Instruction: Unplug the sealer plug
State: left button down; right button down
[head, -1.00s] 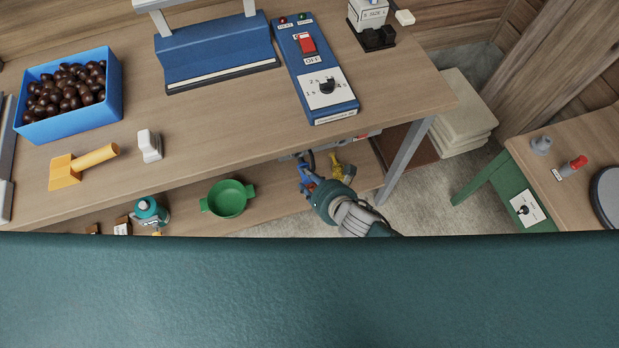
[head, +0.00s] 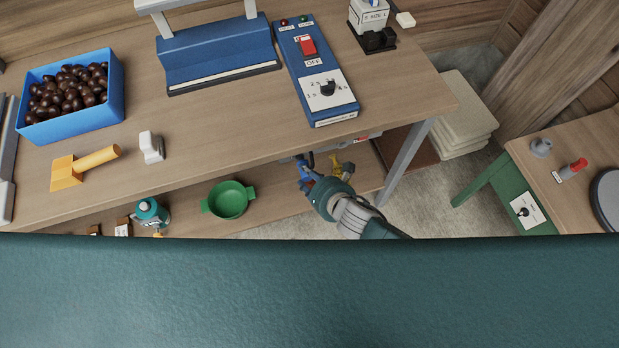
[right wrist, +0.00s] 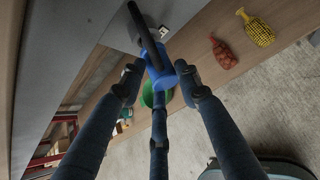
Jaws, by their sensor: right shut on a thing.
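The blue sealer (head: 215,55) stands on the workbench beside its blue control box (head: 333,103), whose red switch (head: 308,47) is labelled OFF. My right gripper (head: 306,178) is below the bench's front edge, shut on the blue plug (head: 300,168). In the right wrist view the fingers (right wrist: 160,84) close around the blue plug (right wrist: 160,76). A black cable (right wrist: 146,36) runs from it across the grey surface. I cannot tell whether the plug sits in a socket; the fingers and cable hide that area. My left gripper is not in view.
On the lower shelf are a green bowl (head: 229,199), a teal bottle (head: 150,211) and a yellow net bag (right wrist: 257,28) beside a red one (right wrist: 222,53). The grey table leg (head: 405,160) stands right of my right gripper.

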jog(key=shift+w+a, duration=0.2)
jog(key=shift+w, duration=0.35)
jog(key=shift+w+a, duration=0.2)
jog(key=shift+w, duration=0.3)
jog(key=c, duration=1.2)
grip_release()
jog(key=shift+o, duration=0.2)
jog(key=v, duration=1.2)
